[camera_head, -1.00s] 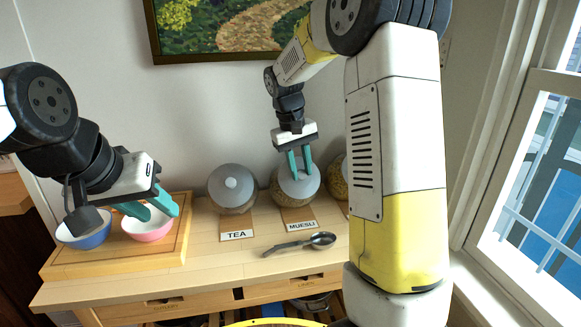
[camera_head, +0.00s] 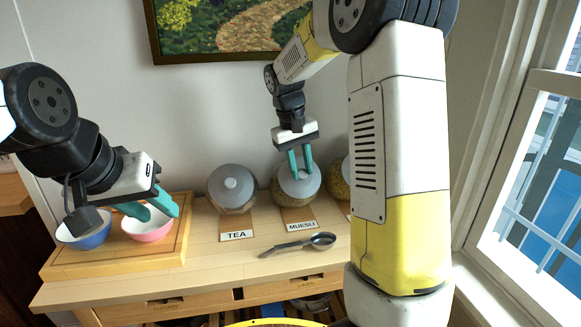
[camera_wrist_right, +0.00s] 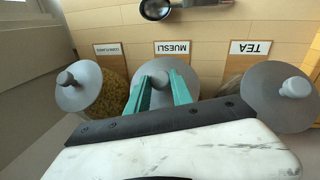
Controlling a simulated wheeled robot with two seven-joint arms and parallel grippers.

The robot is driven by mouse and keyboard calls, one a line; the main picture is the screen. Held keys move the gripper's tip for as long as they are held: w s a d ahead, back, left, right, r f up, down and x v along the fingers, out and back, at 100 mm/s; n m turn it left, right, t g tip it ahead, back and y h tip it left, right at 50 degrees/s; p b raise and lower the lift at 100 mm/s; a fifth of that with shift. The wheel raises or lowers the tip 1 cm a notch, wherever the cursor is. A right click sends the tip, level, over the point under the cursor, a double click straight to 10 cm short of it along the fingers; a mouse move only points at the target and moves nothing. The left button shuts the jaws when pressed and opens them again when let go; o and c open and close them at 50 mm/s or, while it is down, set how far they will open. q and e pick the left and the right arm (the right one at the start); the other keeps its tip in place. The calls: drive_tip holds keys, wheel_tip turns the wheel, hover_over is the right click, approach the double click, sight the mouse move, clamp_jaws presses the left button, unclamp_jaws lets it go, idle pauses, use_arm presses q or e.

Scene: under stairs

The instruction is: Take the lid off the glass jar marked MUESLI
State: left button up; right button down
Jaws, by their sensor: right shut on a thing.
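The MUESLI jar (camera_head: 285,203) stands behind its MUESLI label (camera_head: 301,226) on the wooden sideboard, with its grey lid (camera_head: 309,187) seated on top. My right gripper (camera_head: 301,174) points down at this lid, its teal fingers shut on the lid's knob. The right wrist view shows the knob (camera_wrist_right: 160,79) between the fingers and the lid (camera_wrist_right: 160,66) around them; the lid hides most of the jar there. My left gripper (camera_head: 160,210) is open and empty over the pink bowl at the left.
The TEA jar (camera_head: 231,190) stands left of the MUESLI jar; another lidded jar (camera_wrist_right: 105,98) stands on its other side. A dark ladle (camera_head: 300,245) lies in front. A blue bowl (camera_head: 84,238) and pink bowl (camera_head: 147,231) sit on a wooden tray (camera_head: 172,252).

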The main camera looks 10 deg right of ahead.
drive_tip(key=shift+s+r, duration=0.55)
drive_tip(key=shift+s, duration=0.15)
drive_tip(key=s+r, duration=0.4)
drive_tip(key=shift+s, duration=0.25)
idle(0.3)
drive_tip(key=shift+d, duration=0.1)
idle(0.3)
